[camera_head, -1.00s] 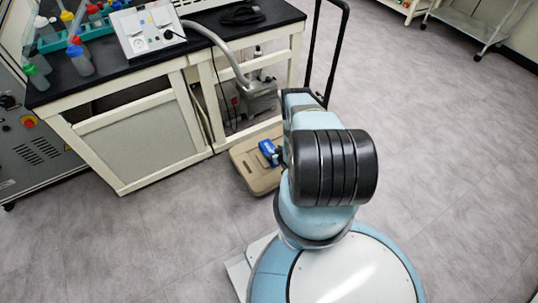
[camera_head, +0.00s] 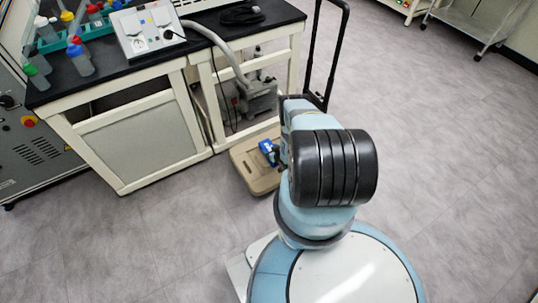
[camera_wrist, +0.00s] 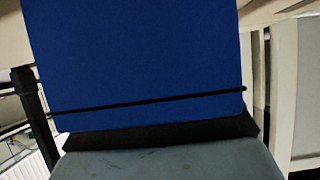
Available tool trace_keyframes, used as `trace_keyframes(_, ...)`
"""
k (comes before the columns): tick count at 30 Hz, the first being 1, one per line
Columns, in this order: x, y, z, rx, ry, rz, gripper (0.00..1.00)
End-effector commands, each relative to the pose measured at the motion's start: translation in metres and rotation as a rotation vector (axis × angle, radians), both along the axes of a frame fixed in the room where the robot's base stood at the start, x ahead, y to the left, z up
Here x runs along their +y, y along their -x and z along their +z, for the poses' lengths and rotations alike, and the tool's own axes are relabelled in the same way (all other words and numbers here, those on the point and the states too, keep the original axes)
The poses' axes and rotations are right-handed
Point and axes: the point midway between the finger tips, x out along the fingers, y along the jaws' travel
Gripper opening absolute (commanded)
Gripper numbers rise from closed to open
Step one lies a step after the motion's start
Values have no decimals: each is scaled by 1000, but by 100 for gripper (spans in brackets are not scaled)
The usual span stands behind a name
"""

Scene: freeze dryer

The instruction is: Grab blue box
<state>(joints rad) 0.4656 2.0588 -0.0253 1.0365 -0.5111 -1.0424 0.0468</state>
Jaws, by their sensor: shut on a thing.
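The blue box (camera_head: 267,152) shows just left of my arm in the head view, over the beige platform of a cart. Its blue face (camera_wrist: 140,60) fills much of the wrist view, with a thin dark line across its lower part. My gripper (camera_head: 277,156) is at the box's right side, shut on it and mostly hidden behind my arm in the head view. I cannot tell whether the box touches the platform or hangs just above it.
The beige cart platform (camera_head: 257,177) with a tall black handle (camera_head: 345,30) stands beside the white-framed bench (camera_head: 140,80). A pump (camera_head: 258,97) with a hose sits under the bench. Bottles and a control box (camera_head: 148,30) are on its top. Floor at right is clear.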

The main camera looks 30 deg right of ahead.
Motion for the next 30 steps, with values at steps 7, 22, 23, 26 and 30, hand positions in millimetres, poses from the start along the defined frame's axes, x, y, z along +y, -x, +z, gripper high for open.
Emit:
trace_keyframes(7,0,0,0,0,0,0,45)
trace_keyframes(22,-1,0,23,2,-1,0,45)
trace_keyframes(23,-1,0,29,0,0,0,45)
trace_keyframes(26,-8,11,45,2,-1,-3,45)
trace_keyframes(30,-19,31,72,2,-1,-3,45)
